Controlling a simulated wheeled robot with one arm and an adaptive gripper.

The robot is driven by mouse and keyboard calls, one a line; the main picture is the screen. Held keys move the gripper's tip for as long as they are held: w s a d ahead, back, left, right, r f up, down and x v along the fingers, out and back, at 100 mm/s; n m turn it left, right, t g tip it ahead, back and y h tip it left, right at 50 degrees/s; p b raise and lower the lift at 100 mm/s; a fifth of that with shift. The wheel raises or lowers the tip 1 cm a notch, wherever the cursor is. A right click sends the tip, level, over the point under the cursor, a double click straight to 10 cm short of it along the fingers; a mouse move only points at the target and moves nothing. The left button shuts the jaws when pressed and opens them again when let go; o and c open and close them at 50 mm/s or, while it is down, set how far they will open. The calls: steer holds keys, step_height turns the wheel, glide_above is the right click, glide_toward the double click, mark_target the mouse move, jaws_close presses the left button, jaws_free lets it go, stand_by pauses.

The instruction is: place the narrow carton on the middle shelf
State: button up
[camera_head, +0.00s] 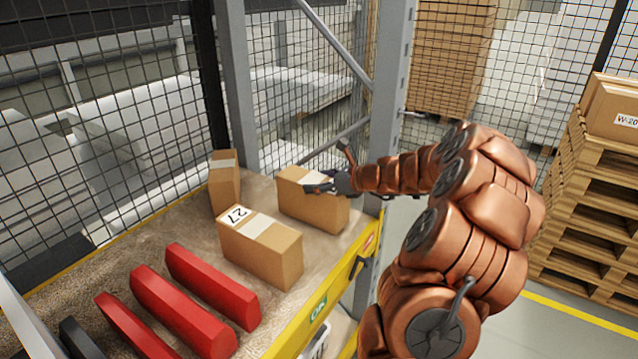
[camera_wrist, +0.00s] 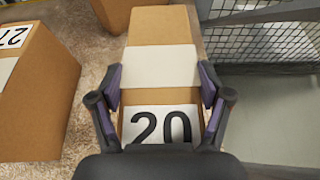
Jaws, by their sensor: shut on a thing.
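My gripper (camera_head: 318,186) is shut on a brown carton labelled 20 (camera_head: 325,212). In the wrist view, the two fingers of my gripper (camera_wrist: 160,84) press on opposite sides of this narrow-looking carton (camera_wrist: 162,25), across its pale tape.
A carton labelled 27 (camera_head: 262,250) stands in front of the held one, and a slim upright carton (camera_head: 224,184) behind it to the left. Several red blocks (camera_head: 180,312) lie front left. A grey rack post (camera_head: 392,95) rises close behind my gripper. Stacked pallets (camera_head: 585,215) stand right.

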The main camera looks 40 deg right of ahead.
steer(key=shift+f, duration=0.25)
steer(key=o, duration=1.8)
steer(key=shift+f, duration=0.1)
steer(key=shift+c, duration=0.2)
steer(key=shift+s+d+r, duration=0.1)
steer(key=shift+s+r, duration=0.1)
steer(key=shift+r, duration=0.05)
steer(key=v, duration=1.1)
steer(key=shift+s, duration=0.25)
